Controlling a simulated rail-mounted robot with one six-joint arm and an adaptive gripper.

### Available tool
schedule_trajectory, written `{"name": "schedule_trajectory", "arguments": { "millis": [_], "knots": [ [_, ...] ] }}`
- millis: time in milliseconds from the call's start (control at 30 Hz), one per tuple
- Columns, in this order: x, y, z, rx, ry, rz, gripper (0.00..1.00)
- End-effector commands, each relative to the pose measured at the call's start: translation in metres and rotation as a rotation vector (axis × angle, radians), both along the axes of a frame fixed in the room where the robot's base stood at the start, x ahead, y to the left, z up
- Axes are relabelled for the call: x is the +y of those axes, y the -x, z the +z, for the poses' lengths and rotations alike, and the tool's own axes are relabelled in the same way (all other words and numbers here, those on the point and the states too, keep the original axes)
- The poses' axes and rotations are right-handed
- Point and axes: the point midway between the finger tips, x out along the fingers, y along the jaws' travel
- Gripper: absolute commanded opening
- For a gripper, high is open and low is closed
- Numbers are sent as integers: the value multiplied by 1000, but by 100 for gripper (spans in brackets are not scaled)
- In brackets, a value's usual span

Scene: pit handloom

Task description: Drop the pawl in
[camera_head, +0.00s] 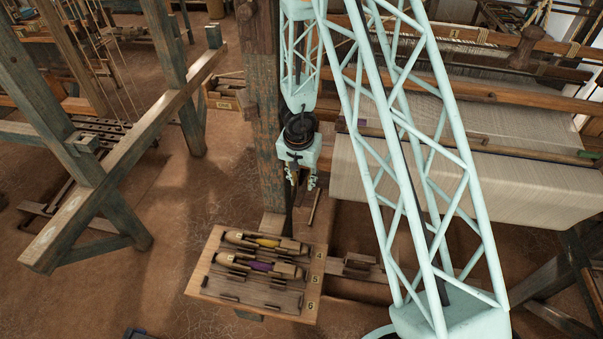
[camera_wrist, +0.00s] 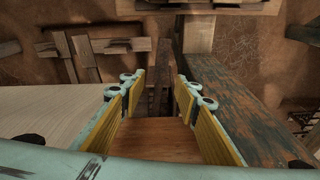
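My gripper (camera_head: 301,183) hangs fingers down beside a worn wooden post (camera_head: 262,100), left of the pale cloth on the loom. In the wrist view the two yellow-padded fingers (camera_wrist: 158,88) stand apart, with dark parts visible through the gap. A flat brown wooden surface (camera_wrist: 160,132) shows between the pads; I see no clear grip on it. I cannot make out the pawl for certain in either view. The dark narrow parts below the gripper are too small to identify.
The post (camera_wrist: 235,115) is close on the wrist view's right, the pale cloth (camera_wrist: 50,115) on its left. A numbered wooden tray (camera_head: 208,292) with shuttles stands below the gripper. The cloth roll (camera_head: 470,185) fills the right. Open floor lies left of the tray.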

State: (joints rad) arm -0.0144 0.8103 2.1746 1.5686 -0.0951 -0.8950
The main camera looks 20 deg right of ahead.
Motion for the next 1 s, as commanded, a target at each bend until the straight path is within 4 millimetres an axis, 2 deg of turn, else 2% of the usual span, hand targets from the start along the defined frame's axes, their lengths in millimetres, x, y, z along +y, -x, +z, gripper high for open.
{"name": "schedule_trajectory", "arguments": {
  "millis": [1000],
  "knots": [
    [3, 5, 37, -2, 1, -1, 30]
  ]
}}
